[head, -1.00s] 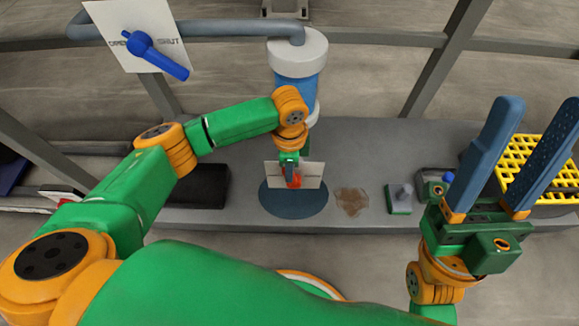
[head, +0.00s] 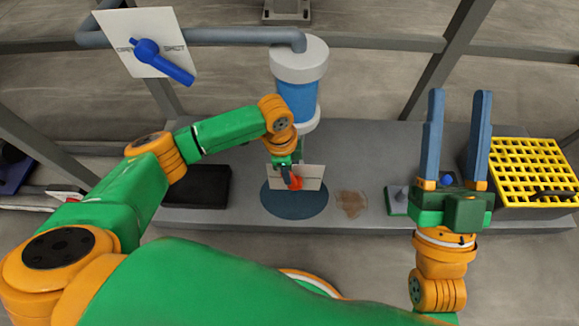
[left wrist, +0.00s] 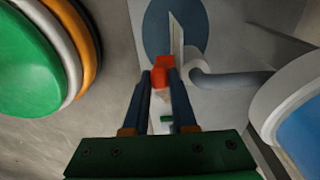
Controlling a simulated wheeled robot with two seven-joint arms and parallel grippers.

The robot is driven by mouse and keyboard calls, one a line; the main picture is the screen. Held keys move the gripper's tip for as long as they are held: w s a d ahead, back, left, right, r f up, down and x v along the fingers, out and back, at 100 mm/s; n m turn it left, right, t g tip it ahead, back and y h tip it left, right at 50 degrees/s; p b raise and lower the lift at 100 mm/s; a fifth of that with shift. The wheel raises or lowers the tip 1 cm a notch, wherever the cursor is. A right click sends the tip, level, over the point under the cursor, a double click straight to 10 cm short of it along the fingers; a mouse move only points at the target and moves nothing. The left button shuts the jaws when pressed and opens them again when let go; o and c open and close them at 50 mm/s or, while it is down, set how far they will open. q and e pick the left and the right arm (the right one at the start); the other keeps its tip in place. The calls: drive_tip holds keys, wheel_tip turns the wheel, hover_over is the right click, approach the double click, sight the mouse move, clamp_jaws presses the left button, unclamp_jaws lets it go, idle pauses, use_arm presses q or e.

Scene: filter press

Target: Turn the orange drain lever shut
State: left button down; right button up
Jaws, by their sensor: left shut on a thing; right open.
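The orange-red drain lever (head: 296,184) shows small in front of a white plate (head: 312,177), below the blue and white cylinder (head: 297,95). My left gripper (head: 287,174) comes down to it from above, shut on the lever. In the left wrist view the lever (left wrist: 160,72) sits between the tips of both blue fingers. Any marks on the plate are too small to read, and the fingers partly hide the lever in the head view. My right gripper (head: 458,95) is open and empty at the right, its long blue fingers pointing up the picture.
A blue lever (head: 165,62) on a plate reading OPEN and SHUT is at the upper left. A dark round disc (head: 285,208), a brown stain (head: 351,203) and a black tray (head: 203,187) are on the grey bench. A yellow grid (head: 520,165) lies at the right, near my right gripper.

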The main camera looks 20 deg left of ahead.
use_arm(q)
drive_tip(key=shift+s+a+h+p, duration=0.15)
drive_tip(key=shift+a+h+p, duration=0.2)
drive_tip(key=shift+h+p, duration=0.2)
drive_tip(key=shift+s+a+f+t+h+p, duration=0.15)
drive_tip(key=shift+a+f+t+h+p, duration=0.2)
drive_tip(key=shift+a+h+p, duration=0.3)
use_arm(e)
drive_tip(key=w+d+f+m+g+h, duration=0.1)
drive_tip(key=w+f+g+h, duration=0.1)
drive_tip(key=f+g, duration=0.5)
drive_tip(key=w+d+f+m+g+h, duration=0.1)
drive_tip(key=w+f+g+h, duration=0.15)
drive_tip(key=f, duration=0.75)
use_arm(q)
drive_tip(key=shift+s+a+f+t+h+b, duration=0.1)
drive_tip(key=shift+a+f+t+h+b, duration=0.2)
drive_tip(key=shift+h+b, duration=0.35)
drive_tip(key=shift+s+a+f+t+h+b, duration=0.1)
drive_tip(key=shift+a+f+t+h+b, duration=0.15)
drive_tip(key=shift+h, duration=0.6)
use_arm(e)
wheel_tip(320, 180, up, 11)
drive_tip(key=s+a+n+t+y, duration=0.1)
drive_tip(key=a+t+y, duration=0.1)
drive_tip(key=t, duration=0.4)
drive_tip(key=shift+r, duration=0.2)
drive_tip(key=shift+y, duration=0.25)
